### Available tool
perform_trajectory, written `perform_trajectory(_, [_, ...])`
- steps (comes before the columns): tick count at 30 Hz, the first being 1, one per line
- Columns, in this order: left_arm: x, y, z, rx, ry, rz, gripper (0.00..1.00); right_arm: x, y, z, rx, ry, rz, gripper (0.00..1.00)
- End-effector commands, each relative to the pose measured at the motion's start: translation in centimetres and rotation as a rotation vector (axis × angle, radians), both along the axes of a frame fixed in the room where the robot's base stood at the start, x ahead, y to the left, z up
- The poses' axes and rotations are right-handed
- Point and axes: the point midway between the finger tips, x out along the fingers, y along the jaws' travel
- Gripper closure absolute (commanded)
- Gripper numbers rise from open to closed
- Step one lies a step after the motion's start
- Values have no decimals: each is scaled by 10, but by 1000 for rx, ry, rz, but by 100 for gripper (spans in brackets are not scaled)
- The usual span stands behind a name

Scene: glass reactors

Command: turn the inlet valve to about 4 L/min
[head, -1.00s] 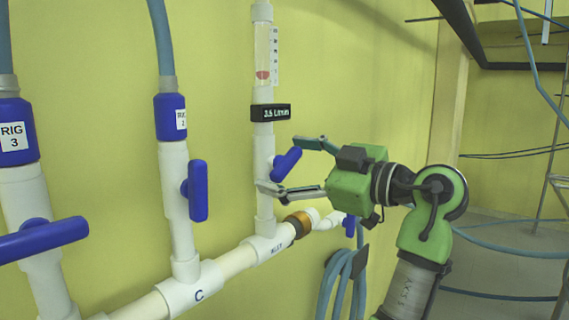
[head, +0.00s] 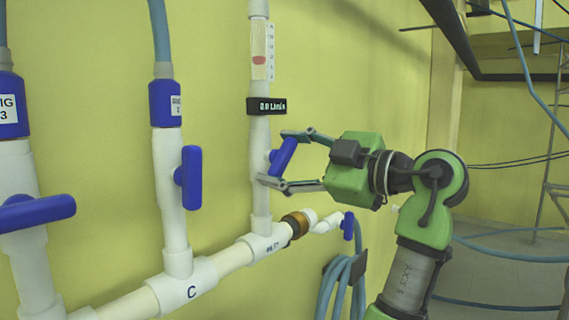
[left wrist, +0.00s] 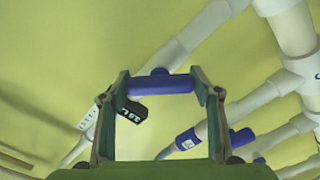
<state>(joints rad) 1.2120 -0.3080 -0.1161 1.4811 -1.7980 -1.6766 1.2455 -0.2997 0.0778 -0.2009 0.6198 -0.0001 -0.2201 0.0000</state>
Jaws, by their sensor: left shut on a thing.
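The inlet valve's blue handle (head: 284,156) is on the white vertical pipe (head: 260,205) above the inlet tee. It is tilted, its upper end leaning right. My left gripper (head: 274,157) is shut on it, one finger at each end; the handle also spans the fingers in the left wrist view (left wrist: 160,85). The flow tube (head: 259,40) above holds a red float (head: 259,60) around mid-tube. The black flow display (head: 267,106) has digits in L/min too blurred to read surely; it also shows in the left wrist view (left wrist: 131,109). My right gripper is out of view.
Another blue valve handle (head: 190,178) stands upright on the branch to the left. A wide blue handle (head: 38,212) lies across the Rig 3 line. A brass fitting (head: 296,226) and a coiled blue hose (head: 342,280) are below my gripper. The yellow wall is close behind.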

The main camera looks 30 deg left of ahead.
Motion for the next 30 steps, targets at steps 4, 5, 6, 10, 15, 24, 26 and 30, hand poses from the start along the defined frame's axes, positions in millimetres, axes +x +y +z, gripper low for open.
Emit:
perform_trajectory(4, [0,1,1,1,-1,0,27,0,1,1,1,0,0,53])
perform_trajectory(5, [0,1,1,1,0,0,25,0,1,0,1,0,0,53])
perform_trajectory(6, [0,1,1,1,0,0,25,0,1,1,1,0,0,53])
perform_trajectory(10, [0,0,1,1,0,1,25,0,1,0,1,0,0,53])
perform_trajectory(15, [0,0,1,0,1,0,25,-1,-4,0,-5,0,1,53])
perform_trajectory(24, [0,0,3,4,55,-1,25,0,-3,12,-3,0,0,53])
perform_trajectory(26, [0,0,4,6,92,0,25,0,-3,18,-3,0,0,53])
perform_trajectory(30, [0,0,6,14,186,0,25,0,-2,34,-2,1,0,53])
